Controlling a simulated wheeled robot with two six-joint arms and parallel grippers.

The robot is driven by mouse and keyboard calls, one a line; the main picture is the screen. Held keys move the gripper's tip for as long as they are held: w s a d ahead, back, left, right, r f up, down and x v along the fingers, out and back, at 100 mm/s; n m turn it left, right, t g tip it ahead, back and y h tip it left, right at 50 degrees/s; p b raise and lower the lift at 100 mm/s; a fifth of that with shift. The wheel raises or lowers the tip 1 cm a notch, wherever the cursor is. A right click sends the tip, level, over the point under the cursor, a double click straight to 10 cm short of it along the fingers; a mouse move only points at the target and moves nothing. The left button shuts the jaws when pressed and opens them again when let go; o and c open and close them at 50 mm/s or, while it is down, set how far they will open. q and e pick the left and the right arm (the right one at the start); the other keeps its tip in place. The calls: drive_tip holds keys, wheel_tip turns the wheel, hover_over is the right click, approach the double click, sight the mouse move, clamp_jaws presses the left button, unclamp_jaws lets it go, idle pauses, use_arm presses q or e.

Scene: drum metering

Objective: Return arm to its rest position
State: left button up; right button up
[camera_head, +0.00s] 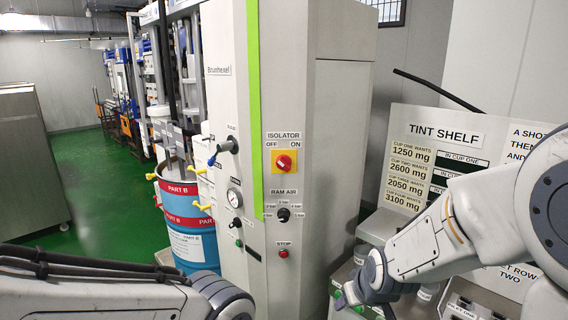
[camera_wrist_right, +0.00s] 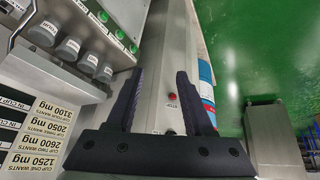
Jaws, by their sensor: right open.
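My right arm (camera_head: 450,240) reaches in from the right in the head view, in front of the tint shelf (camera_head: 440,136). Its gripper (camera_head: 352,294) is low, by the cabinet's right side, and small in that view. In the right wrist view the two dark fingers of the right gripper (camera_wrist_right: 160,92) stand wide apart with nothing between them. The cabinet face with its red stop button (camera_wrist_right: 172,97) shows beyond the gap. My left arm (camera_head: 110,292) crosses the lower left of the head view; its gripper is out of frame.
A tall cabinet (camera_head: 335,150) with a red isolator switch (camera_head: 284,162) stands ahead. A blue and red drum (camera_head: 187,215) is left of it. Several bottles (camera_wrist_right: 68,48) sit in a row at the shelf. Green floor (camera_head: 90,180) lies open at left.

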drive_tip(key=s+d+f+m+g, duration=0.2)
drive_tip(key=s+d+f+g, duration=0.1)
drive_tip(key=s, duration=0.7)
drive_tip(key=s+a+r+n+g+b, duration=0.1)
drive_tip(key=s+a+n+g+b, duration=0.2)
drive_tip(key=s+a, duration=0.9)
drive_tip(key=s+n+b, duration=0.1)
drive_tip(key=n, duration=0.2)
drive_tip(key=shift+s+a+r+n+b, duration=0.15)
drive_tip(key=shift+a+n+b, duration=0.2)
drive_tip(key=shift+n+b, duration=0.05)
